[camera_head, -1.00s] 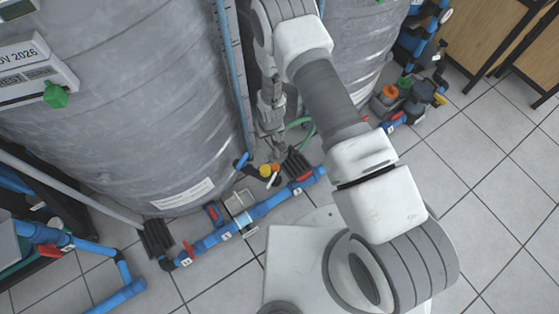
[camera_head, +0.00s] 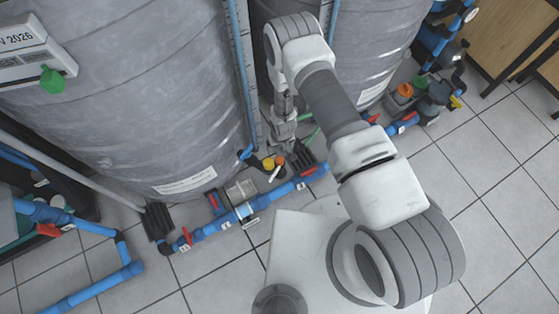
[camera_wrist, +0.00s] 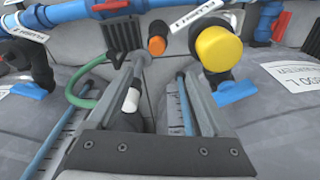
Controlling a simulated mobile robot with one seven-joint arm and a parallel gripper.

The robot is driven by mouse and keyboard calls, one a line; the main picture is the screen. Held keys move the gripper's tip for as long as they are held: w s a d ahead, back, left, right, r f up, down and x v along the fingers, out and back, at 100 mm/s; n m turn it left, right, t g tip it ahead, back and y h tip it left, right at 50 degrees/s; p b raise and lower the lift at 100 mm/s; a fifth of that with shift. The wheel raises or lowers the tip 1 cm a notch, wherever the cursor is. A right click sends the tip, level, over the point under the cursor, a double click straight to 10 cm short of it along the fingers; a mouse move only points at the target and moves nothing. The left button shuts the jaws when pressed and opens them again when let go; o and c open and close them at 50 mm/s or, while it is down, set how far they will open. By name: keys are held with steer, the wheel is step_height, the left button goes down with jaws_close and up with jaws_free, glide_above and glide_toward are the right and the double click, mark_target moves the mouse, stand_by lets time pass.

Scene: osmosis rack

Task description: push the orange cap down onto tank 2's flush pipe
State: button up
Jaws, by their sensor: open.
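A small orange cap (camera_wrist: 157,45) shows in the wrist view, just beyond and between my fingertips; in the head view an orange cap (camera_head: 280,160) is beside a yellow cap (camera_head: 268,163) near the floor. The yellow cap (camera_wrist: 218,48) is larger and to the right in the wrist view, on a dark fitting. My gripper (camera_wrist: 162,68) is open, its two fingers apart with nothing gripped. In the head view my gripper (camera_head: 284,138) hangs just above the caps. I cannot tell how the orange cap sits on its pipe, or whether my fingers touch it.
Blue piping (camera_head: 245,210) with red valve handles runs along the floor below the grey tanks (camera_head: 130,90). A white-ended rod (camera_wrist: 131,100) shows near my left finger. A green hose (camera_wrist: 80,88) curves at left. Tiled floor is open at right.

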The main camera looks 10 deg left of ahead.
steer(key=b, duration=0.4)
glide_above(279, 160)
steer(key=s, duration=0.1)
step_height(279, 160, down, 11)
steer(key=shift+s+d+f, duration=0.1)
steer(key=shift+s, duration=0.05)
steer(key=shift+w+f+b, duration=0.25)
steer(key=shift+f+b, duration=0.3)
steer(key=shift+f, duration=0.3)
steer(key=shift+w+f+b, duration=0.2)
steer(key=shift+f+b, duration=0.4)
steer(key=shift+f, duration=0.25)
steer(key=shift+w+f+b, duration=0.25)
steer(key=shift+f+b, duration=0.3)
steer(key=shift+f, duration=0.3)
steer(key=shift+c, duration=0.3)
jaws_close()
steer(key=shift+r, duration=0.15)
